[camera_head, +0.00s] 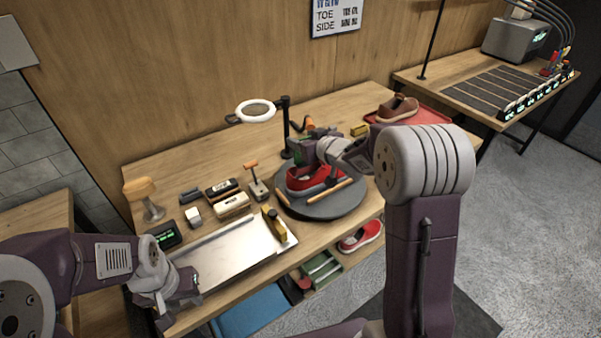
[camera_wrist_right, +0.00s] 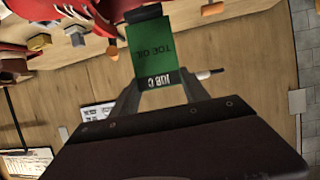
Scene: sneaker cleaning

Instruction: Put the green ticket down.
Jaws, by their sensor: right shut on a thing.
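In the head view, my right gripper (camera_head: 328,150) is above the red sneaker (camera_head: 302,183) on the dark round turntable (camera_head: 330,208), and the ticket is mostly hidden. The sneaker also shows in the right wrist view (camera_wrist_right: 65,32). My left gripper (camera_head: 178,298) hangs by the front left of the metal tray (camera_head: 225,255); its jaw opening is unclear.
A ring lamp (camera_head: 256,111) on a black post stands behind the turntable. A brown shoe (camera_head: 397,108) sits on a red tray at the back right. Another red shoe (camera_head: 360,236) is below the tabletop.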

